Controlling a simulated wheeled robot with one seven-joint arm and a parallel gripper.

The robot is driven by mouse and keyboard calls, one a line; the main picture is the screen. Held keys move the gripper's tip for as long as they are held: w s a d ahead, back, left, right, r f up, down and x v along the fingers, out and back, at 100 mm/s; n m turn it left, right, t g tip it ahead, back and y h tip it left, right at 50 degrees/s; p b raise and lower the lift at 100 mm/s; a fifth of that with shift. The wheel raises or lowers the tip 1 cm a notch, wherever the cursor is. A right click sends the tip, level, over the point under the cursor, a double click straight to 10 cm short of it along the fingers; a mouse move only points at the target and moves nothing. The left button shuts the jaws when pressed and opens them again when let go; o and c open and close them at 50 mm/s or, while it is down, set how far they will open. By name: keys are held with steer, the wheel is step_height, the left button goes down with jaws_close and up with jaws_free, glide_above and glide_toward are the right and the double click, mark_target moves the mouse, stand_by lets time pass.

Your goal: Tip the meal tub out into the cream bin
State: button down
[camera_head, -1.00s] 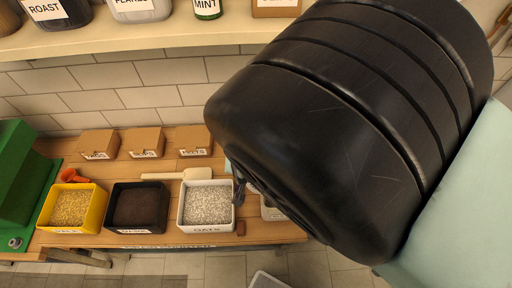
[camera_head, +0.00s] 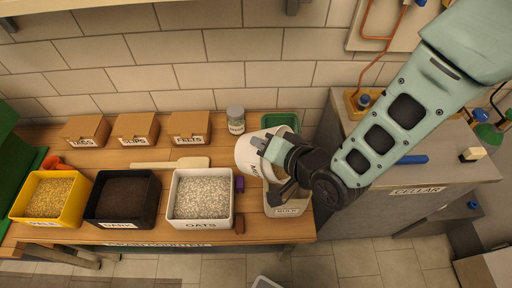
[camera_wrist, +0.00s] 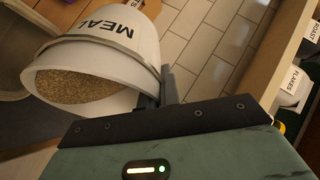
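The white meal tub (camera_head: 250,150) is at the right part of the bench in the head view, right of the cream bin (camera_head: 232,216) labelled OATS. My gripper (camera_head: 268,148) is shut on the tub's wall. In the wrist view the tub (camera_wrist: 130,65) is labelled MEAL and my gripper's fingers (camera_wrist: 165,90) are at its right side. The tub looks tilted, and brown meal (camera_wrist: 80,87) shows inside its mouth. The cream bin holds pale grain and stands upright. The contact between fingers and tub is partly hidden.
A black bin (camera_head: 122,226) and a yellow bin (camera_head: 52,221) stand left of the cream bin. A labelled pale object (camera_head: 288,211) is below my gripper.

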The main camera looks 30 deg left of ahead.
steer(key=d+f+y+b, duration=0.1)
steer(key=b, duration=0.2)
steer(key=d+f+m+y+b, duration=0.1)
steer(key=y+b, duration=0.1)
steer(key=b, duration=0.2)
steer(key=d+y+b, duration=0.1)
steer(key=d+b, duration=0.1)
steer(key=b, duration=0.1)
steer(key=shift+w+f+m+t, duration=0.3)
steer(key=shift+w+f, duration=0.05)
steer(key=shift+f, duration=0.05)
steer(key=w+d+m+t+y+b, duration=0.1)
steer(key=d+m+t+y+b, duration=0.2)
steer(key=b, duration=1.1)
steer(key=d+m+y, duration=0.1)
steer(key=d+y, duration=0.2)
steer(key=d, duration=0.1)
steer(key=shift+y+b, duration=0.3)
steer(key=shift+b, duration=0.05)
stand_by(0.8)
